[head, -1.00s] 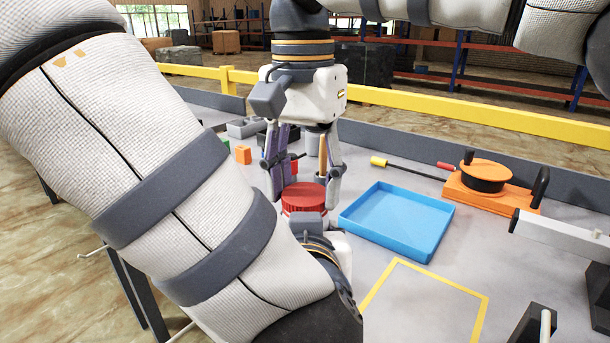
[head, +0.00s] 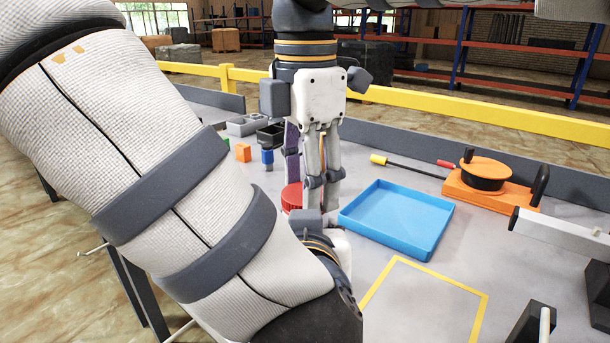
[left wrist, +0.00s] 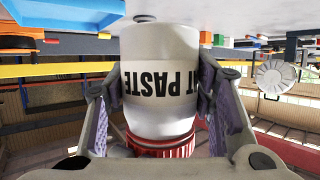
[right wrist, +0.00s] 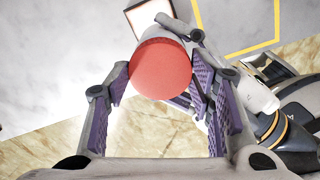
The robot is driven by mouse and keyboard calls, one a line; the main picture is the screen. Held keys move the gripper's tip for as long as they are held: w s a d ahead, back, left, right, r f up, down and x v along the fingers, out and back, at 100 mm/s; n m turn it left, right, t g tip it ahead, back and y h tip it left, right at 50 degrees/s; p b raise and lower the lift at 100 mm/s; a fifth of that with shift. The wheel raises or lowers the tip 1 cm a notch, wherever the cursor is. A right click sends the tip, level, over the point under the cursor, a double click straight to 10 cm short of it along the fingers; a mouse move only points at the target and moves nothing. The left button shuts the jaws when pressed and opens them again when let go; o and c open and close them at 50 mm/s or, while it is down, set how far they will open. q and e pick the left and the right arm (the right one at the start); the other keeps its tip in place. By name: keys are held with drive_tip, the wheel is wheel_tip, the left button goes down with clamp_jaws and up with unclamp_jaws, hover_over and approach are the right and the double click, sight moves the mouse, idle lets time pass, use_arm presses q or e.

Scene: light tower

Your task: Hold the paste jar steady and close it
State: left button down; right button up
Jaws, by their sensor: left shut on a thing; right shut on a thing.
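The white paste jar (left wrist: 155,85) fills the middle of the left wrist view, its black "PASTE" lettering upside down there. My left gripper (left wrist: 158,78) is shut on the jar body, a finger on each side. The red lid (head: 292,197) is at the jar's top; it shows at the bottom of the left wrist view (left wrist: 172,148). My right gripper (head: 312,182) points down at the lid from above. In the right wrist view its purple-padded fingers (right wrist: 160,80) are shut on the round lid (right wrist: 160,70). My left forearm hides most of the jar in the head view.
A blue tray (head: 360,215) lies just right of the jar. An orange device (head: 490,190) stands farther right. A yellow outlined square (head: 425,300) in front of the tray is bare. Small blocks, such as an orange one (head: 243,153), stand at the back left.

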drive_tip(key=m, duration=1)
drive_tip(key=o, duration=0.7)
drive_tip(key=shift+o, duration=0.2)
wheel_tip(320, 180, up, 8)
drive_tip(key=shift+s+f, duration=0.1)
drive_tip(key=shift+f, duration=0.15)
